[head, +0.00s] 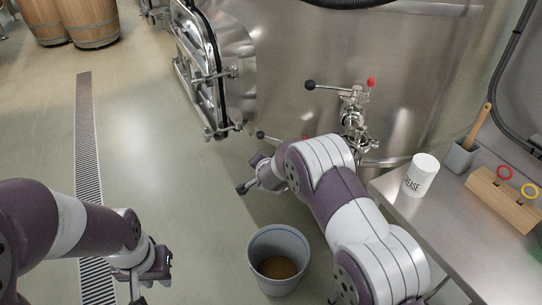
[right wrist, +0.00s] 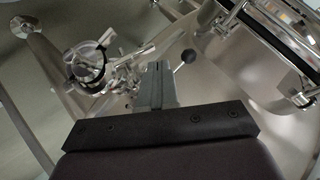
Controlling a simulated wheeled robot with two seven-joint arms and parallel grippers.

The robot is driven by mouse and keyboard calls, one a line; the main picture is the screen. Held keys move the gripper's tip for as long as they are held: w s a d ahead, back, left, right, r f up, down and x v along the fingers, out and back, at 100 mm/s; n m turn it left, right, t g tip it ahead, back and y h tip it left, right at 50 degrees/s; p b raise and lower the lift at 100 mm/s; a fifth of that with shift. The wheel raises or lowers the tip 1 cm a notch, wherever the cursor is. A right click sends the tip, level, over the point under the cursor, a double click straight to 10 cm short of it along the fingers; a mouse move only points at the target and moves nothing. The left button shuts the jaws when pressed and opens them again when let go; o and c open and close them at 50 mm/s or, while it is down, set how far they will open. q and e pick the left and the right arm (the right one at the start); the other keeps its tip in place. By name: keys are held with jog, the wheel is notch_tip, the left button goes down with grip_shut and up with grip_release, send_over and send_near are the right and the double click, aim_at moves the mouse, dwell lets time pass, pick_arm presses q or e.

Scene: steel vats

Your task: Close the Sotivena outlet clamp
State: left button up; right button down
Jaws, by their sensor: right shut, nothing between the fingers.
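The steel outlet fittings (head: 352,110) stick out from the front of the vat, with a black-knobbed lever to the left and a red knob at the upper right. I cannot tell which part is the Sotivena outlet clamp or how it stands. My right gripper (head: 246,186) is shut and empty, lower and to the left of the fittings. In the right wrist view its fingers (right wrist: 155,84) meet in front of steel pipework. A round steel fitting (right wrist: 88,66) is left of them and a black knob (right wrist: 188,56) is to their right. My left gripper (head: 148,278) hangs at the lower left, away from the vat.
The vat's open hatch door (head: 203,70) stands left of the fittings. A grey bucket (head: 279,258) with brown contents is on the floor below my right arm.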

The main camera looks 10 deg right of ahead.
notch_tip(320, 180, down, 5)
jog(key=w+a+b, duration=0.1)
jog(key=a+b, duration=0.1)
jog(key=shift+w+a, duration=0.3)
jog(key=shift+f, duration=0.15)
dwell(0.4)
